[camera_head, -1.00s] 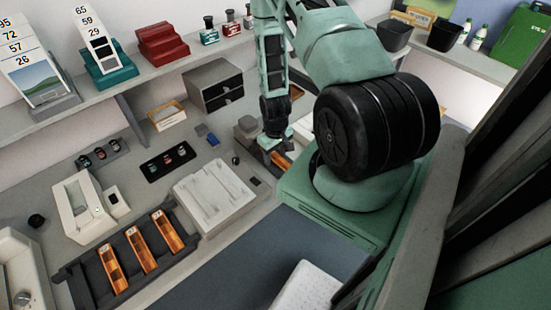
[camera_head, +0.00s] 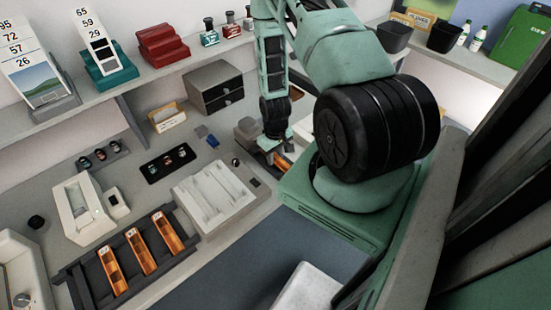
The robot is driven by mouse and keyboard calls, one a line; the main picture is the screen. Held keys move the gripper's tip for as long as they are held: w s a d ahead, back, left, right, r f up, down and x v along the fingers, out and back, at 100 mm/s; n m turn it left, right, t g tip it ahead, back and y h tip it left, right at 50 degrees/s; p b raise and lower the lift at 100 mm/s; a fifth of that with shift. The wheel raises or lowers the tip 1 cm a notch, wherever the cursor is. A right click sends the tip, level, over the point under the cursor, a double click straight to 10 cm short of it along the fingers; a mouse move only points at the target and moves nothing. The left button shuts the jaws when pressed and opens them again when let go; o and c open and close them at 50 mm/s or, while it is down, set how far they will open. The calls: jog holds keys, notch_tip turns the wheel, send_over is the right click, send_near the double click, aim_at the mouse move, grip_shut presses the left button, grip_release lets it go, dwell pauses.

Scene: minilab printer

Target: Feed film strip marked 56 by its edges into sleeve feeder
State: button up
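Three orange film strips (camera_head: 141,250) lie side by side in a dark rack (camera_head: 72,272) at the lower left; their white labels are too small to read. Another orange piece (camera_head: 282,161), likely a film strip, shows right below my gripper (camera_head: 277,150), beside a small grey device (camera_head: 247,131). My gripper points down there, near the foot of my arm. Its fingers are too small and partly hidden, so I cannot tell whether it holds the orange piece. I cannot tell for sure which device is the sleeve feeder.
A white slotted tray (camera_head: 214,198) lies in the middle of the bench. A white device (camera_head: 78,212) stands left of it. A black tray of small round items (camera_head: 168,163) and a grey drawer box (camera_head: 213,86) are behind. A shelf (camera_head: 130,82) runs along the back.

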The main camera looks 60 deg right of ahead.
aim_at(275, 158)
jog(key=shift+r+p, duration=1.1)
jog(key=shift+r, duration=0.65)
